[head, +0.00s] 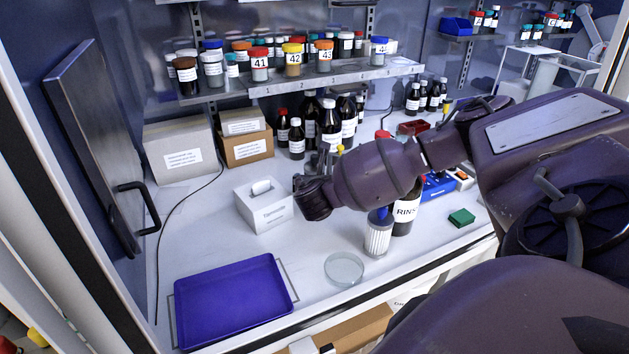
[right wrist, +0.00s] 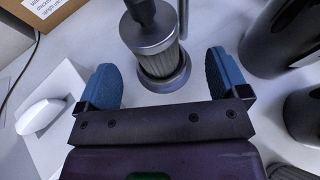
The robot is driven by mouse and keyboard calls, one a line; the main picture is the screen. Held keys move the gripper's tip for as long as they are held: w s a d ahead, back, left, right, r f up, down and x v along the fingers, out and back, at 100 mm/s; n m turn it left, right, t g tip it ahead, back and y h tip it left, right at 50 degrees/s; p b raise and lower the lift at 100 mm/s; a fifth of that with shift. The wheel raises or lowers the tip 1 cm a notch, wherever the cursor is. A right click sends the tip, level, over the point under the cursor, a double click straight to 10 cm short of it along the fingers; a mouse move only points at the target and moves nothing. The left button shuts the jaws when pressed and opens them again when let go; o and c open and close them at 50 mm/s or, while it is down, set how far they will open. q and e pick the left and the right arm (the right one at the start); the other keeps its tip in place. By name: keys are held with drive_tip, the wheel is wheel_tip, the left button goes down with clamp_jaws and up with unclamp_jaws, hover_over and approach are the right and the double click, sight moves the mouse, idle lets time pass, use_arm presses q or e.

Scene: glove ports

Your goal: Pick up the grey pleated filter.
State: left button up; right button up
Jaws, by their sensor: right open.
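The grey pleated filter (right wrist: 160,60) stands upright in the right wrist view, with a dark knob on its grey cap and a wider round base. My right gripper (right wrist: 165,80) is open, with one blue fingertip on each side of the filter and visible gaps to both. In the head view, my right forearm and wrist reach in from the right, and the wrist hides the fingertips and most of the spot where the filter stands. My left gripper is in neither view.
A white tissue box (head: 264,207) stands left of my wrist; dark bottles (head: 330,125) stand behind. A blue-capped pale pleated filter (head: 377,238) and a RINSE bottle (head: 405,212) stand to the right. A glass dish (head: 344,269) and blue tray (head: 235,300) lie in front.

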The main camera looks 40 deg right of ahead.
drive_tip(key=shift+w+d+f, duration=0.2)
drive_tip(key=shift+w+d, duration=0.2)
drive_tip(key=shift+w, duration=0.3)
drive_tip(key=shift+p+x, duration=0.45)
drive_tip(key=shift+x, duration=1.75)
drive_tip(key=shift+w+r, duration=0.2)
drive_tip(key=shift+c, duration=0.2)
drive_tip(key=c, duration=1)
drive_tip(key=shift+c, duration=0.2)
